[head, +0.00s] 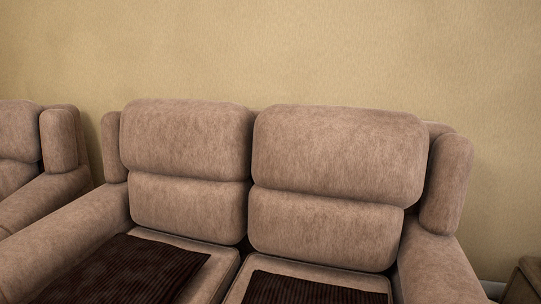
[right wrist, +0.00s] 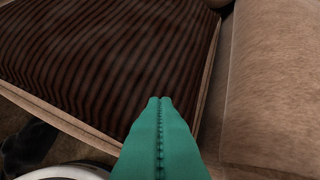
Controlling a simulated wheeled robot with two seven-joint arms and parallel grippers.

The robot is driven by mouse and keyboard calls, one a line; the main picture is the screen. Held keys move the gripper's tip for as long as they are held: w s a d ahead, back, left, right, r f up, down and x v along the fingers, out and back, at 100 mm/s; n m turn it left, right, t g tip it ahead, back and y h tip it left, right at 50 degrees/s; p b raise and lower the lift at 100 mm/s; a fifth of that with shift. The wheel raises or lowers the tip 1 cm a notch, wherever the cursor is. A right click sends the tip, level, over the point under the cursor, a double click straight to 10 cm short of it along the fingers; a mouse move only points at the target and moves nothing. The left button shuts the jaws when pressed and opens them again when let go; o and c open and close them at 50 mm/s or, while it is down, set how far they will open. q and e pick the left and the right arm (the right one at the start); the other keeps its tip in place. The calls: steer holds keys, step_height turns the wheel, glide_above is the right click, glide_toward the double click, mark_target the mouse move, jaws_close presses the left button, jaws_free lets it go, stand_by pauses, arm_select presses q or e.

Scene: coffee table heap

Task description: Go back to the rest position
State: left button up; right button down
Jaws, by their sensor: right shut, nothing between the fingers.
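My right gripper (right wrist: 159,100) shows in the right wrist view as two green fingers pressed together, with nothing between them. It is over the front edge of a sofa seat that has a dark striped cover (right wrist: 90,50). Neither gripper shows in the head view, and my left gripper is in no view.
A brown two-seat sofa (head: 335,160) stands against a beige wall (head: 300,50). Dark covers (head: 130,270) lie on its seats. An armchair (head: 20,150) stands at the left, and a wooden piece of furniture (head: 524,282) at the lower right. A sofa arm (right wrist: 275,80) is close right of my right gripper.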

steer(key=s+f+g+y, duration=0.1)
steer(key=s+f+g, duration=0.25)
steer(key=s, duration=0.55)
step_height(320, 180, down, 17)
steer(key=g+p, duration=0.2)
steer(key=p, duration=0.4)
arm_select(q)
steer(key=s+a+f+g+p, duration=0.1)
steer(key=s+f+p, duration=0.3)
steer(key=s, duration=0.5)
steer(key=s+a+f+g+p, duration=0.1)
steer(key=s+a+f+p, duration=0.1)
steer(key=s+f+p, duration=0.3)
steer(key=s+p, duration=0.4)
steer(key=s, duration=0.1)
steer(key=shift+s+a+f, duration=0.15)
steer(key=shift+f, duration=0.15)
arm_select(e)
steer(key=s+d+f+g, duration=0.1)
steer(key=s+f, duration=0.2)
steer(key=s, duration=0.6)
steer(key=s+d+f, duration=0.2)
steer(key=s+f, duration=0.1)
steer(key=s, duration=0.6)
steer(key=shift+s+d+n+g, duration=0.15)
steer(key=shift+s+n+g, duration=0.1)
steer(key=shift+n+g, duration=0.1)
